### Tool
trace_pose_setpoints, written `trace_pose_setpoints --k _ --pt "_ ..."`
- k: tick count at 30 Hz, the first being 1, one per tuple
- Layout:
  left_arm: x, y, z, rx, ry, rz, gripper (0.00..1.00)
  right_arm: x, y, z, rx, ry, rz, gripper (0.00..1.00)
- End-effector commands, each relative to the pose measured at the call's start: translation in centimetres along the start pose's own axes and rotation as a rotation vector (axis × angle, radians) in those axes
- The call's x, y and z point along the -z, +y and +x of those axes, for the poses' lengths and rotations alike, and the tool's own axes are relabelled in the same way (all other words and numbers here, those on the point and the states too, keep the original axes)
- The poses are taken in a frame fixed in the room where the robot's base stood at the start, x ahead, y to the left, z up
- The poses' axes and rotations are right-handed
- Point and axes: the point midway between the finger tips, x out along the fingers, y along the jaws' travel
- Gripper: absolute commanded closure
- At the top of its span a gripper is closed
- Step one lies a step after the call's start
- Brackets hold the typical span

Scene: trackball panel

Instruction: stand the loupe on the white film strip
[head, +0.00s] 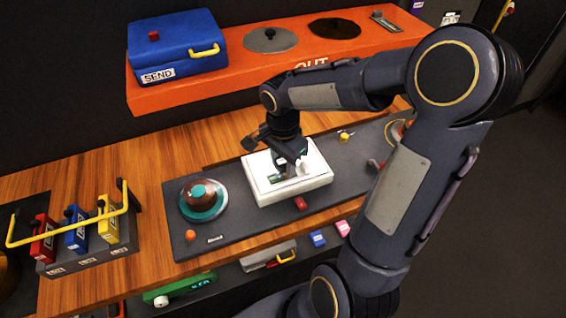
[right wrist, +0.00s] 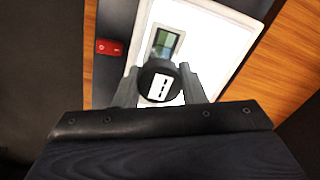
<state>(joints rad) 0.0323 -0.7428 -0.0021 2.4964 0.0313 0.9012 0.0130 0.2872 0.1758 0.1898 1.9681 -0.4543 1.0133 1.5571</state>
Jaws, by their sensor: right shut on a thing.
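My right gripper (head: 289,170) is over the white light box (head: 262,194). In the right wrist view, the right gripper (right wrist: 160,88) is shut on the loupe (right wrist: 158,68), a dark round piece with a white label on its top. A small film strip (right wrist: 166,44) with dark green and bluish frames and a pale border lies on the light box just beyond the loupe. The loupe covers part of what lies below it, and I cannot tell whether its foot touches the light box. My left gripper is out of view.
A trackball (head: 204,196) in a teal ring sits on the dark panel (head: 228,221) left of the light box. A red switch (head: 300,203) is at the box's near edge. A rack (head: 88,252) with a yellow handle stands at left. An orange shelf (head: 222,80) carries a blue case (head: 176,46).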

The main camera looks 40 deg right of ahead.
Motion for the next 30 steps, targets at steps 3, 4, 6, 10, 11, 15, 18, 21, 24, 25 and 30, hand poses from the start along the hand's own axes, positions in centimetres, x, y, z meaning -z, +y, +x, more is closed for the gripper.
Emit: trace_pose_setpoints --k 3,4,6,10,11,15,18,21,24,25,30 --pt "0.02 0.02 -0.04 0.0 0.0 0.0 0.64 -0.03 0.03 0.85 0.0 0.0 -0.001 0.85" --pt "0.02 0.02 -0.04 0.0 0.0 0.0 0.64 -0.03 0.02 0.89 0.0 0.0 0.0 0.85" --pt "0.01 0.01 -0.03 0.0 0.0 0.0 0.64 -0.03 0.01 0.87 0.001 0.0 0.0 0.85" --pt "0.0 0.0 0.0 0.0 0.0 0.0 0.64 -0.04 0.02 0.87 0.001 0.0 0.0 0.85" --pt "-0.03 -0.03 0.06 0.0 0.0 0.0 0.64 -0.04 0.02 0.94 0.001 0.0 0.0 0.85" --pt "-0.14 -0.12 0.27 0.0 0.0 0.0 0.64 -0.05 0.02 1.16 0.001 0.0 0.0 0.59" --pt "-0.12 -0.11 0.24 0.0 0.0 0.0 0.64 -0.05 0.02 1.13 0.001 0.0 0.0 0.46" --pt "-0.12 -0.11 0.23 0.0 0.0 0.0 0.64 -0.05 0.03 1.12 0.001 0.0 0.0 0.41" --pt "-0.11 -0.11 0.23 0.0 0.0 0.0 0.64 -0.05 0.03 1.12 0.001 0.0 0.0 0.41" --pt "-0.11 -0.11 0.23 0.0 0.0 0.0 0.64 -0.05 0.03 1.12 0.001 0.0 0.0 0.41" --pt "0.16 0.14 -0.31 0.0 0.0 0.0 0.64 -0.04 0.03 0.49 0.001 0.0 0.0 0.41"
